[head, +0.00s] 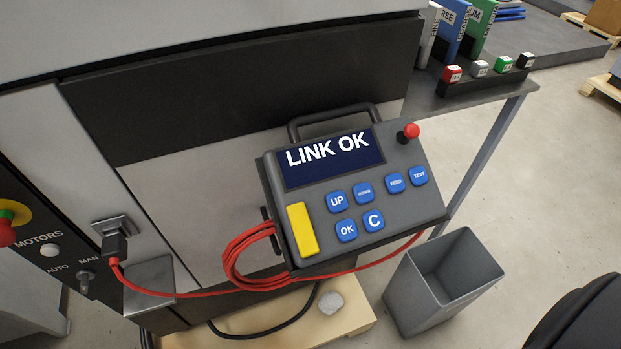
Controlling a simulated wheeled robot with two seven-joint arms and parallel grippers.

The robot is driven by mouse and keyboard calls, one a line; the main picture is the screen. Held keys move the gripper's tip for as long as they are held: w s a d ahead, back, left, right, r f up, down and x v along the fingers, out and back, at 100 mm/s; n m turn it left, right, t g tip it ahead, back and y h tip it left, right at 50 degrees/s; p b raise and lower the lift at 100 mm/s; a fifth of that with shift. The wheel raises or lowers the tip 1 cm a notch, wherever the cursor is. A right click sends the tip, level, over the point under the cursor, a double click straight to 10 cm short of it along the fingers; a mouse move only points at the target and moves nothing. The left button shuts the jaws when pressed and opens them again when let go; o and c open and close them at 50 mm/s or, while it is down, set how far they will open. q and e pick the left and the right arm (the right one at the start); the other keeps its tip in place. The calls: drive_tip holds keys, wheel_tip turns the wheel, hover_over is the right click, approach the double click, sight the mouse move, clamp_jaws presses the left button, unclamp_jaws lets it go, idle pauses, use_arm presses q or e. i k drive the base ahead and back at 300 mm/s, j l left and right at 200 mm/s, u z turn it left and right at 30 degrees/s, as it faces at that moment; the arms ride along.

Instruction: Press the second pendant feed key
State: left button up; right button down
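A dark grey pendant (408,214) hangs tilted on the front of the machine, and its screen (318,167) reads "LINK OK". Its upper row has blue keys: the UP key (337,201), a key with a label too small to read surely (364,192), the FEED key (395,183) and the TEST key (419,176). Below are the OK key (346,230) and the C key (373,221). I see only one key that reads FEED. Neither gripper is in view, and nothing covers the keys.
A red knob (411,131) and a yellow bar (302,230) sit on the pendant. A red cable (190,294) runs from it to a socket at left. A grey bin (442,278) stands below right. A rack of coloured blocks (479,69) is at upper right.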

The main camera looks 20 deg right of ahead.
sight(395, 184)
drive_tip(key=z, duration=0.4)
drive_tip(key=l+z, duration=0.15)
drive_tip(key=z, duration=0.2)
drive_tip(key=l+z, duration=0.1)
drive_tip(key=z, duration=0.3)
